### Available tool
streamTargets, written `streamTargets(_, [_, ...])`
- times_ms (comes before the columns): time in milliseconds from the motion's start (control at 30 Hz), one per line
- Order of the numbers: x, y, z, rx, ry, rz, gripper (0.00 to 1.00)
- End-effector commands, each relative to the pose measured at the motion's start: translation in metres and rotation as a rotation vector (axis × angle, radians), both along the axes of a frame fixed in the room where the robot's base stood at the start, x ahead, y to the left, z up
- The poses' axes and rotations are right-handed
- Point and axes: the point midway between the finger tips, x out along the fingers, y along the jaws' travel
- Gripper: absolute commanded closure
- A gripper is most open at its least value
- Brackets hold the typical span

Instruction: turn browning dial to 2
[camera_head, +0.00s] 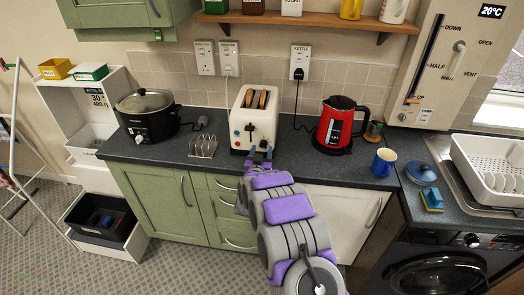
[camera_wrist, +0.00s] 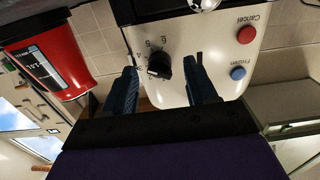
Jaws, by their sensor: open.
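The cream toaster (camera_head: 263,122) stands on the counter with two slices of bread (camera_head: 261,98) in its top slots. Its front panel (camera_wrist: 215,55) appears upside down in the wrist view. The black browning dial (camera_wrist: 160,66) has a white pointer mark towards the lower left of that view, beside the small scale numbers; the exact number is hard to read. My gripper (camera_wrist: 164,75) is open, its two dark fingers on either side of the dial in the picture, with visible gaps. Contact cannot be seen. In the head view, my gripper (camera_head: 258,162) is low in front of the toaster.
A red Cancel button (camera_wrist: 246,35) and blue Frozen button (camera_wrist: 238,73) sit beside the dial. A metal toast rack (camera_head: 203,146) and black slow cooker (camera_head: 148,115) stand left of the toaster. A red kettle (camera_head: 336,124) and blue mug (camera_head: 384,162) stand right.

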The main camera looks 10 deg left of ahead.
Motion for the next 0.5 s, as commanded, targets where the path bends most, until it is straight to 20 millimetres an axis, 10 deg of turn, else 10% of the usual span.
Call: streamTargets(500, [0.019, -0.001, 0.001, 0.0, 0.0, 0.001, 0.43])
